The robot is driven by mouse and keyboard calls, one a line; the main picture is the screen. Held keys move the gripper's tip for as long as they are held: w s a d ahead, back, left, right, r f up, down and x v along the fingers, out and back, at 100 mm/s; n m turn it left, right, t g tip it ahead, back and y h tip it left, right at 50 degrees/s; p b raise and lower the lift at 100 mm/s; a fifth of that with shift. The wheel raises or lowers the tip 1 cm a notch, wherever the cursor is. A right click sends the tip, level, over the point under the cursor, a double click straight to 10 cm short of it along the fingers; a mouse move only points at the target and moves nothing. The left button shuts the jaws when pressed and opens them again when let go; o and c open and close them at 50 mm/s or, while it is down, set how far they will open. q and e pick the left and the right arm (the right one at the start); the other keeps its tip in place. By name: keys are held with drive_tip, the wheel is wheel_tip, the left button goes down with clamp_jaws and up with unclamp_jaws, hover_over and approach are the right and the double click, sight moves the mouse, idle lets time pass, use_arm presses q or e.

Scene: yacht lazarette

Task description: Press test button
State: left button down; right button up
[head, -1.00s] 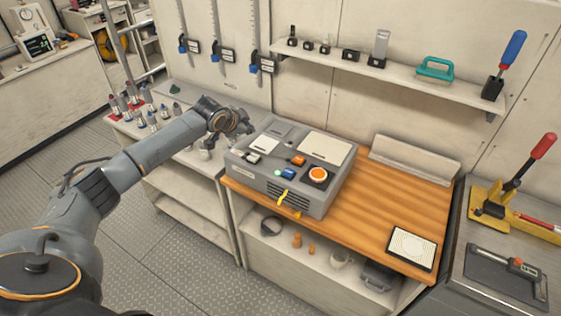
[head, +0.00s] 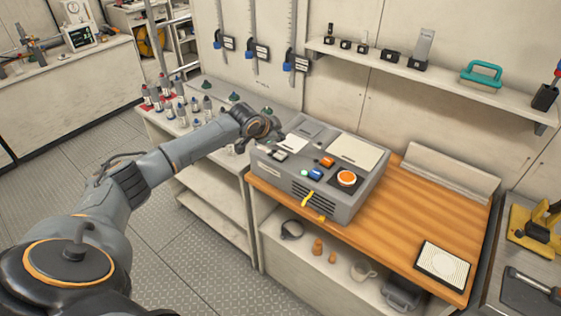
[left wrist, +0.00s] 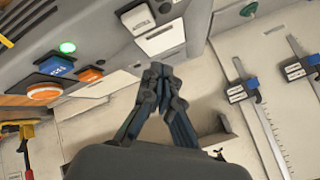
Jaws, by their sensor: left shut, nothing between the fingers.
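A grey control box (head: 325,207) stands on a wooden worktop. Its top has a big round orange button (head: 346,178), a blue button (head: 315,174), a smaller orange one (head: 327,162), a lit green lamp (head: 304,173) and a whitish switch (head: 279,154). In the left wrist view the blue button (left wrist: 56,66) bears lettering too small to read. My left gripper (left wrist: 157,75) is shut and empty, its tips close to the box's pale switches (left wrist: 137,18). In the head view it sits by the box's back left corner, fingers partly hidden. My right gripper is out of view.
Bottles (head: 182,112) stand on the left bench. Calipers (head: 257,45) hang behind. A shelf (head: 400,66) with small tools runs along the wall.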

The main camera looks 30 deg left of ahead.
sight(279, 155)
use_arm(q)
wheel_tip(279, 155, down, 2)
drive_tip(key=shift+f+b, duration=0.1)
drive_tip(key=shift+b, duration=0.45)
drive_tip(key=shift+f, duration=0.8)
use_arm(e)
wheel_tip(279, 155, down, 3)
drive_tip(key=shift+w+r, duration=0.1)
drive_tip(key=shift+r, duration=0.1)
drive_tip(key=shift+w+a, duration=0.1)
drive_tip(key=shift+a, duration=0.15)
use_arm(q)
drive_tip(key=shift+f, duration=0.2)
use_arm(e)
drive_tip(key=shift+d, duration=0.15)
use_arm(q)
drive_tip(key=shift+f, duration=0.25)
